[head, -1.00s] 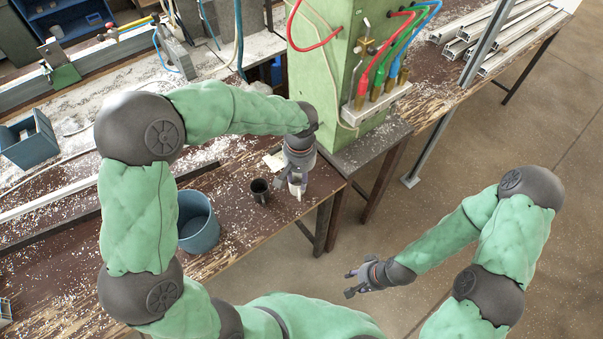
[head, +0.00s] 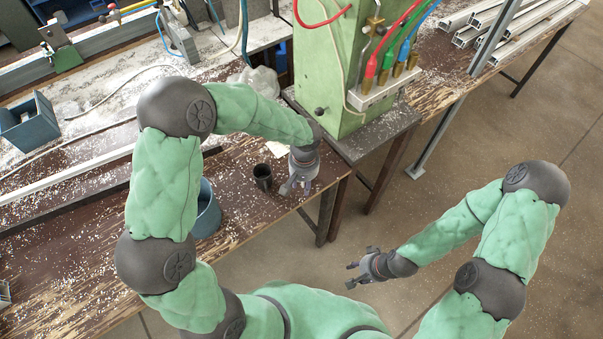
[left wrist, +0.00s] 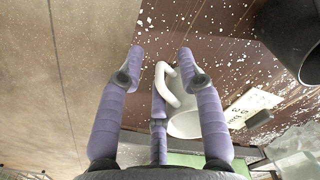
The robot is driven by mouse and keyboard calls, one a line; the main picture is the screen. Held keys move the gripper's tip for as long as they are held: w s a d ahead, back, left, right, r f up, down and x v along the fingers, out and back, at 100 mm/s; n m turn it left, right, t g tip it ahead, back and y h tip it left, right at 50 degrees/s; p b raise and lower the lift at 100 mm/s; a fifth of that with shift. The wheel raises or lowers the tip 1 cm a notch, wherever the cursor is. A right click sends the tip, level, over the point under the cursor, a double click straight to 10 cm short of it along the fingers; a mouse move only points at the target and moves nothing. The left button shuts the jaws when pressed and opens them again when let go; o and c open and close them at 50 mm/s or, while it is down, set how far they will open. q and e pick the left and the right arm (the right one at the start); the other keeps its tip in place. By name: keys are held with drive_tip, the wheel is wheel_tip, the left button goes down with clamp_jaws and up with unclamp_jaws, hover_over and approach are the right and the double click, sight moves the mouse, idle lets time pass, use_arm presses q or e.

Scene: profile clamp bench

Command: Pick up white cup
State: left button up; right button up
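The white cup (left wrist: 185,122) shows in the left wrist view, with its handle (left wrist: 168,84) towards the fingers. It lies partly behind the right-hand finger; I cannot tell whether they touch. In the head view my own gripper mostly hides it. My left gripper (head: 296,188) points down over the bench near its front edge; its fingers (left wrist: 161,52) are spread apart in the left wrist view, a third finger low between them by the handle. My right gripper (head: 352,275) is open and empty, in front of the bench, over the floor.
A dark cup (head: 262,177) stands just left of my left gripper and also shows in the left wrist view (left wrist: 290,38). A blue bucket (head: 207,212) is partly behind my left arm. A green machine (head: 335,75) stands behind. A printed paper (left wrist: 250,106) lies nearby.

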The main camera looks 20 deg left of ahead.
use_arm(q)
clamp_jaws()
drive_tip(key=shift+r, duration=0.2)
